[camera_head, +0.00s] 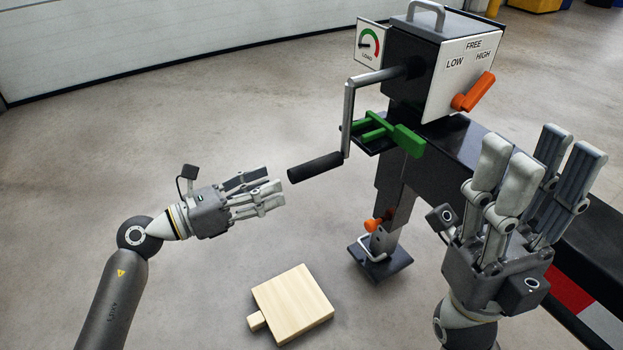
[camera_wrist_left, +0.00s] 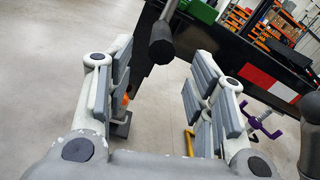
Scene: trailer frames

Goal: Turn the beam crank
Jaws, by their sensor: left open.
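The beam crank (camera_head: 348,115) is a grey metal arm on the side of a dark box (camera_head: 415,60). Its black handle (camera_head: 316,167) sticks out to the lower left at the arm's lower end. My left gripper (camera_head: 266,190) is open and empty just left of the handle's free end, apart from it. In the left wrist view the round end of the handle (camera_wrist_left: 161,45) appears beyond the gap between the open fingers. My right gripper (camera_head: 536,165) is open, fingers up, to the right, in front of the dark beam (camera_head: 460,155).
An orange lever (camera_head: 473,93) sits on the box's plate marked LOW, FREE and HIGH. A load gauge (camera_head: 369,45) stands left of it. A wooden block (camera_head: 293,305) lies on the floor. Floor at left is clear.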

